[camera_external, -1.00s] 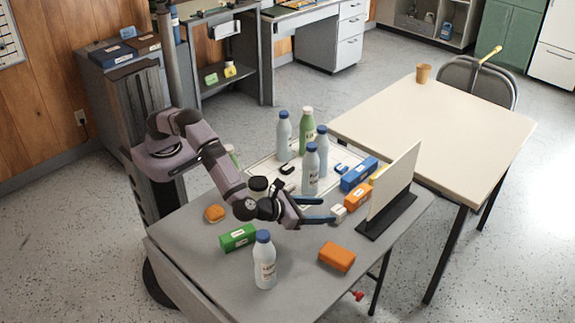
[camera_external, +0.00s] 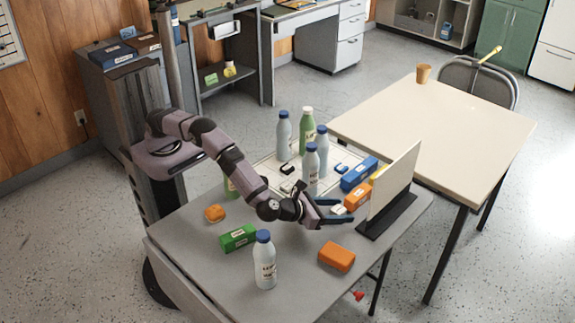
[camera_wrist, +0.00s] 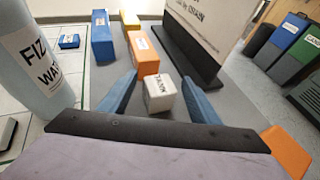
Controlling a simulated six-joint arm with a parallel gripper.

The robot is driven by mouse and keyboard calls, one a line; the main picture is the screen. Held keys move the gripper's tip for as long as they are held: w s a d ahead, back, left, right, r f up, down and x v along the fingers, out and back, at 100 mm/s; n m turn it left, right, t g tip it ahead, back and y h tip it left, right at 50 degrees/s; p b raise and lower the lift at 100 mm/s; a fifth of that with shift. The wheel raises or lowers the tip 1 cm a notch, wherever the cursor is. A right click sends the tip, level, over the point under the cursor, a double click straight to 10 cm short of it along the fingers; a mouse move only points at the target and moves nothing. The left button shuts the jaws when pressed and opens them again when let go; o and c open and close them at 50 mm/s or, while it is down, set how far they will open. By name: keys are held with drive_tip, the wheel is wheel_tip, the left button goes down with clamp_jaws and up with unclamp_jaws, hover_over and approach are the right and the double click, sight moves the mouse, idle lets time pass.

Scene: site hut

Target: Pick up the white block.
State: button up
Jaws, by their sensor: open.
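The white block (camera_wrist: 160,94) is a small cube with dark lettering on its face. My gripper is open, low over the grey table. I cannot tell whether a finger touches the block.
An orange box (camera_wrist: 143,54) stands directly behind the block, with a blue box (camera_wrist: 103,38) beyond. An upright white panel on a black base (camera_external: 386,217) is close on the right. A bottle (camera_wrist: 28,62) stands left. Another orange box (camera_external: 337,256) lies in front.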

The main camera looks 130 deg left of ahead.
sight(339, 209)
drive_tip(key=c, duration=1.1)
drive_tip(key=shift+o, duration=0.2)
wheel_tip(339, 209, up, 10)
